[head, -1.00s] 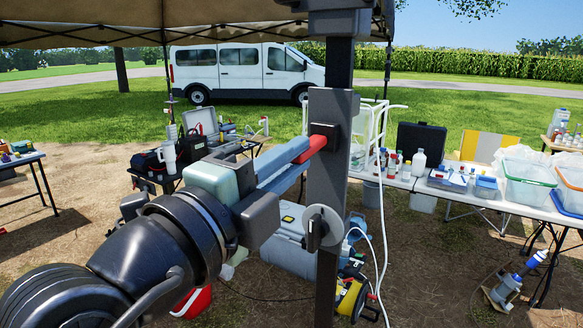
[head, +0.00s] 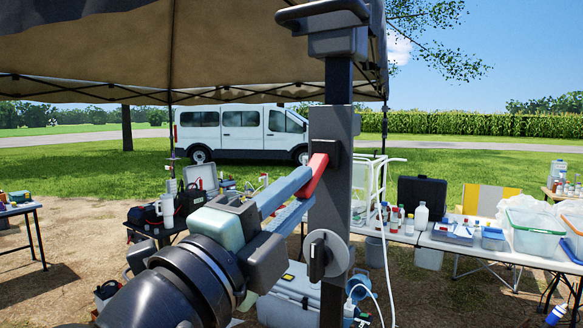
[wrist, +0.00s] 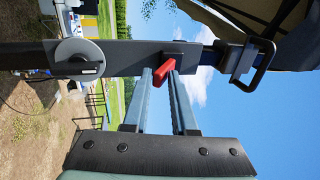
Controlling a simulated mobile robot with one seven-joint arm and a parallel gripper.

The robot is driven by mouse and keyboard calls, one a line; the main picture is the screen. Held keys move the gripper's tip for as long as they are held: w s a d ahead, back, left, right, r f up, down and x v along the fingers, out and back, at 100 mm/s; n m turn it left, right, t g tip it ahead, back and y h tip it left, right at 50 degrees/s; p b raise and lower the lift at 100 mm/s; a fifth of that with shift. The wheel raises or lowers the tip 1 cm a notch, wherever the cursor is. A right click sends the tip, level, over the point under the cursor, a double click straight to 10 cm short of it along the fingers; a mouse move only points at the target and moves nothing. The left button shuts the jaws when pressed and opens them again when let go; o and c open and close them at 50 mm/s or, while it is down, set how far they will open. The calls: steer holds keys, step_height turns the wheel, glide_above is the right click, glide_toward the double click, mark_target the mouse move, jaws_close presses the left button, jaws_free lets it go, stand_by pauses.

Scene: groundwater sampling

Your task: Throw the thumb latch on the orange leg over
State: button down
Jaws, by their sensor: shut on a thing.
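The thumb latch (head: 318,170) is a red lever on a small dark block, set on an upright leg (head: 329,215) that looks dark grey; I see no orange on it. In the head view the lever slants down and left from its block. My gripper (head: 306,187) has its two blue-grey fingers on either side of the lever, shut on it. The wrist view shows the red lever (wrist: 171,63) between the fingertips, with the leg (wrist: 125,56) running across the picture. Part of the lever is hidden by the fingers.
A round grey disc with a dark knob (head: 318,258) sits lower on the leg. A dark bracket (head: 332,30) tops it under the canopy (head: 180,50). A white table (head: 470,248) with bottles and bins stands right. A cooler (head: 290,300) sits behind the leg.

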steer(key=f+b, duration=0.1)
steer(key=b, duration=0.1)
steer(key=w+d+t+b, duration=0.1)
steer(key=b, duration=0.2)
steer(key=f+h+b, duration=0.1)
steer(key=b, duration=0.1)
steer(key=shift+w+d+f+b, duration=0.2)
steer(key=shift+w+f+b, duration=0.1)
steer(key=shift+w, duration=0.05)
steer(key=c, duration=0.8)
jaws_free()
steer(key=shift+w+d, duration=0.1)
